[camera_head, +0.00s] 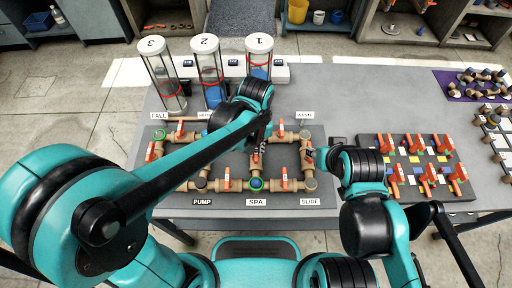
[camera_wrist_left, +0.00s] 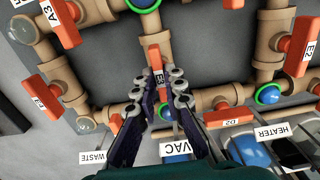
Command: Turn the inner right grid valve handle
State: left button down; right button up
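The pipe grid of tan pipes with orange valve handles lies on the grey table. An inner orange handle (camera_head: 256,157) toward the right stands just below my left gripper (camera_head: 262,134) in the head view. In the left wrist view, my left gripper (camera_wrist_left: 165,75) has its two fingers apart, on either side of an upright orange handle (camera_wrist_left: 155,59) with a partly hidden label. I cannot tell whether the fingers touch it. My right gripper (camera_head: 316,157) is beside the grid's right-edge handle (camera_head: 308,157); its fingers are too small to judge. My left arm hides part of the grid.
Three numbered clear cylinders (camera_head: 208,70) stand behind the grid. A board with several orange handles (camera_head: 410,170) lies to the right, near my right arm. Other handles, such as the D2 handle (camera_wrist_left: 229,116), sit close to my left gripper. Shelves stand at the back.

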pick_arm(q)
jog(key=shift+m, duration=0.4)
jog(key=m+p, duration=0.1)
jog(key=m, duration=0.7)
jog(key=m+p, duration=0.1)
jog(key=m, duration=0.8)
dwell(0.6)
jog(key=c, duration=1.6)
grip_release()
